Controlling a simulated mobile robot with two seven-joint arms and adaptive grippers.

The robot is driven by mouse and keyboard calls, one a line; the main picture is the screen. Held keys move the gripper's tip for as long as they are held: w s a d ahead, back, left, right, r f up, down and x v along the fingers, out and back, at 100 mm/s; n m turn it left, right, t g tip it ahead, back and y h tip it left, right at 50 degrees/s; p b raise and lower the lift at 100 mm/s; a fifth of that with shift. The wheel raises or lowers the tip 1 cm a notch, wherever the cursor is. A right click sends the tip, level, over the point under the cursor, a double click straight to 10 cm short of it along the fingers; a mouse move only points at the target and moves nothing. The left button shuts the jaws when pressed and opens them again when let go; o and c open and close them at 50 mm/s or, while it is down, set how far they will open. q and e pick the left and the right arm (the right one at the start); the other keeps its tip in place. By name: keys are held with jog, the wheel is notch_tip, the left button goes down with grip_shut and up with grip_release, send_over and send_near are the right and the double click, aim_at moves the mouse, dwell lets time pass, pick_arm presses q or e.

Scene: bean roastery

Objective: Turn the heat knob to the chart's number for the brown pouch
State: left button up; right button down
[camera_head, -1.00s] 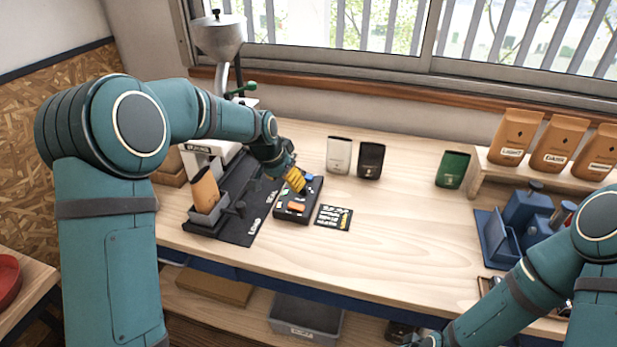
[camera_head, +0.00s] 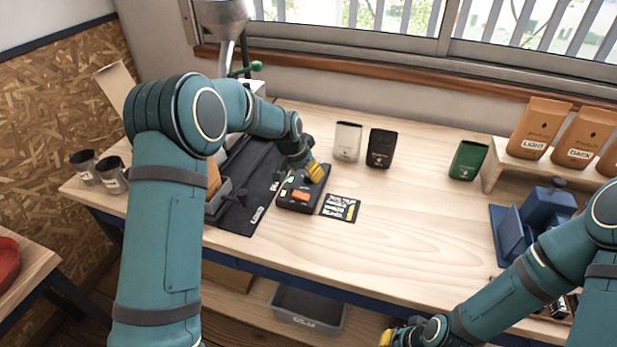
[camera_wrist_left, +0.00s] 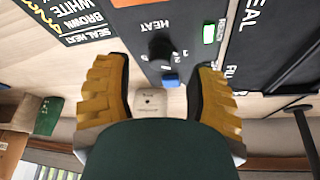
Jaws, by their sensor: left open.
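The black control box (camera_head: 300,193) lies on the bench, with an orange part and small coloured parts on top. In the left wrist view its dark heat knob (camera_wrist_left: 161,47) stands beside the word HEAT. My left gripper (camera_head: 314,172) is over the box's back right part, open, its yellow fingers on either side of the knob in the wrist view; contact cannot be told. The chart (camera_head: 340,207) lies right of the box; WHITE and BROWN rows show in the wrist view (camera_wrist_left: 78,20), their numbers unclear. A brown pouch (camera_head: 214,180) is mostly hidden behind my left arm. My right gripper (camera_head: 386,338) is at the bottom edge.
White (camera_head: 347,141), black (camera_head: 381,148) and green (camera_head: 467,160) pouches stand behind. Brown bags (camera_head: 539,128) stand on a shelf at right, near a blue device (camera_head: 545,212). Two dark cups (camera_head: 112,174) stand at left. The bench's middle is clear.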

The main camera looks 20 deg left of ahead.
pick_arm(q)
jog(key=shift+x, duration=1.6)
grip_shut()
